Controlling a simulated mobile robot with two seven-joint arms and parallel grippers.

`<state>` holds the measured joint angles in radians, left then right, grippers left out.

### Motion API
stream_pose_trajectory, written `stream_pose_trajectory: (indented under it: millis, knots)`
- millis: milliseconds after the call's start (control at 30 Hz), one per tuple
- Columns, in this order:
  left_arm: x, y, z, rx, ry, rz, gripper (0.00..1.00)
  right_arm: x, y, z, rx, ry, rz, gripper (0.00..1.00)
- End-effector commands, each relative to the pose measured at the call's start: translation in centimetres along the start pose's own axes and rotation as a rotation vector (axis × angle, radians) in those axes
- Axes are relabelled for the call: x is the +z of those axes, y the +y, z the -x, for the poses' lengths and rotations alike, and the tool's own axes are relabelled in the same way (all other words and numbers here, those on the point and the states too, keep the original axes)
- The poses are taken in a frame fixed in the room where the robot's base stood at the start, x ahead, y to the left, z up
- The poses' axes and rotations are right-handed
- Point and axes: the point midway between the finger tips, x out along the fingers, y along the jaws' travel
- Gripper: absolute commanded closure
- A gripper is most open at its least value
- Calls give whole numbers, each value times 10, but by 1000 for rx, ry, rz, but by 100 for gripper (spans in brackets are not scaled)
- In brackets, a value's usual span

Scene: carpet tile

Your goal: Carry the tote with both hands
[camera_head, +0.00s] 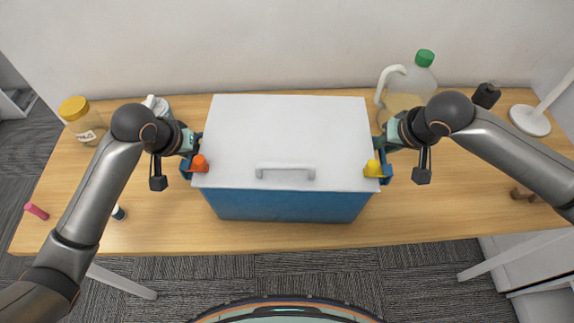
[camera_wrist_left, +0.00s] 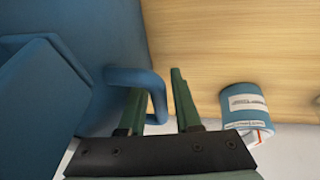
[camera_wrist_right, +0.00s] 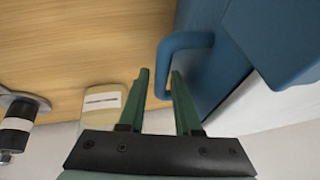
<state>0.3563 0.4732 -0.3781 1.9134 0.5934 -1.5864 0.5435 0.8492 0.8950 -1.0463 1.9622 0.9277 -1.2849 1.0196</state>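A blue tote (camera_head: 290,206) with a white lid (camera_head: 285,130) stands on the wooden table. The lid is closed and has a pale handle (camera_head: 285,170). My right gripper (camera_wrist_right: 162,92) is likewise open around the right side handle (camera_wrist_right: 164,65). Both wrists show beside the tote in the head view, where the fingertips are mostly hidden.
A yellow-lidded jar (camera_head: 82,119) stands at the back left; a green-capped jug (camera_head: 408,82) and dark bottle (camera_head: 487,95) at the back right. A lamp base (camera_head: 530,120) is far right. A pink item (camera_head: 36,211) lies left. The front table edge is close to the tote.

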Motion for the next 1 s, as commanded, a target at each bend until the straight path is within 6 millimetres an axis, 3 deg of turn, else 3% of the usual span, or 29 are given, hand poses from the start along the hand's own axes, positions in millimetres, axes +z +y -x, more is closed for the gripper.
stream_pose_trajectory:
  millis: [133, 433, 1000]
  knots:
    - [0, 0, 0, 0, -1, 0, 68, 0, 0, 0, 0, 0, 0, 68]
    - [0, 0, 0, 0, -1, 0, 100, 0, 0, 0, 1, 0, 0, 100]
    - [0, 0, 0, 0, -1, 0, 100, 0, 0, 1, 1, 0, -1, 100]
